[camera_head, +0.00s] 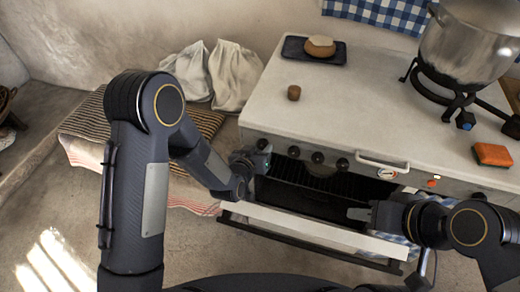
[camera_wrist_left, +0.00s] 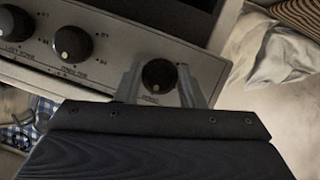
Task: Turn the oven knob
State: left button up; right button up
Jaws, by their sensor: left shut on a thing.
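The stove front panel carries a row of black knobs (camera_head: 318,157). My left gripper (camera_head: 262,158) is at the leftmost knob (camera_head: 262,144), at the panel's left end. In the left wrist view its two fingers stand on either side of this end knob (camera_wrist_left: 159,76), shut on it. Two neighbouring knobs (camera_wrist_left: 73,43) show to the left there, with labels too blurred to read surely. The oven door (camera_head: 300,226) hangs open below the panel, with a dark rack inside. My right gripper (camera_head: 358,213) is above the open door; its jaw opening is unclear.
A large metal pot (camera_head: 468,45) stands on a burner at the right. White sacks (camera_head: 232,75) lie left of the stove.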

pick_arm(q)
jog(key=n+h+b, duration=0.1)
jog(key=n+b, duration=0.1)
jog(key=b, duration=0.3)
jog(key=n+h+b, duration=0.2)
jog(key=b, duration=0.4)
jog(key=n+h+b, duration=0.1)
jog(key=n+b, duration=0.2)
jog(key=b, duration=0.2)
jog(key=shift+w+a+f, duration=0.15)
jog(key=shift+a+f, duration=0.1)
jog(key=shift+f, duration=0.15)
jog(key=shift+d+r+n+t+h+b, duration=0.15)
jog(key=shift+n+t+h+b, duration=0.55)
jog(key=shift+n+b, duration=1)
jog(key=shift+r, duration=0.1)
jog(key=o, duration=1)
jog(key=p+v, duration=0.1)
jog(key=v, duration=0.7)
